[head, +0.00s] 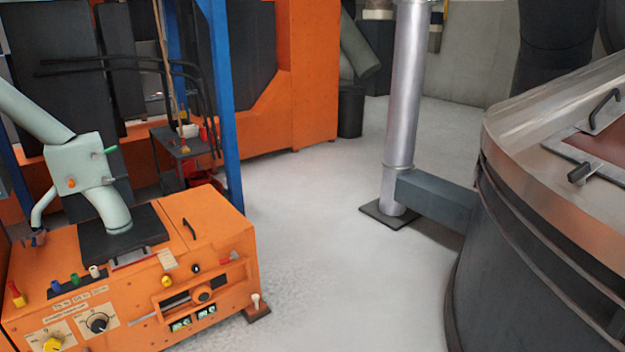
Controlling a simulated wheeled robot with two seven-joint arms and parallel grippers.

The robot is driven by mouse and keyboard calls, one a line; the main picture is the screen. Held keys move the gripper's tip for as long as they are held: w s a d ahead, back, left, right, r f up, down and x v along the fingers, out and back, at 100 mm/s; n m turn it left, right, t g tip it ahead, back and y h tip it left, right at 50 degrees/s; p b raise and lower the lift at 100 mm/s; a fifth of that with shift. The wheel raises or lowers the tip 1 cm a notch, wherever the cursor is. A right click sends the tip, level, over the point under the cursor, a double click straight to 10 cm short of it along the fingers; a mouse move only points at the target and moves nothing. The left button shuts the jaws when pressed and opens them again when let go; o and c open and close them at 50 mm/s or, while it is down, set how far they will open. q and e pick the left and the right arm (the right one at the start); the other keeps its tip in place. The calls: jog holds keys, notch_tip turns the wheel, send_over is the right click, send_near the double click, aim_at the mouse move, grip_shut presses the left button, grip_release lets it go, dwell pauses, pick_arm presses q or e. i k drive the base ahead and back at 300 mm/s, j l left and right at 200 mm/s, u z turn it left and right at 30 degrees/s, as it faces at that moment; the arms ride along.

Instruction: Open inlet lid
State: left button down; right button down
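Neither of my grippers is in view. An orange machine (225,222) stands at the lower left. On its top right is a flat orange lid (205,215) with a black bar handle (190,228). The lid lies flush and looks closed. It is unlabelled as far as I can see, so I cannot tell for certain that it is the inlet lid. A pale green pipe and box (78,165) join the machine's top at a black plate (95,243), left of the lid. At the right edge, a large tank (515,265) carries a framed hatch (565,148) with a black handle (603,112), partly cut off.
The orange machine's front has knobs, labels and small displays (180,324). A silver pipe column (404,90) stands on a dark foot plate, with a grey beam (435,197) running to the tank. Grey floor (330,250) between machine and tank is clear. A blue post (226,120) rises behind the machine.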

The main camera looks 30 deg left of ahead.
aim_at(202, 217)
jog(key=u, duration=1.6)
jog(key=i+l+u, duration=0.15)
jog(key=i+l, duration=2.25)
jog(key=i, duration=0.15)
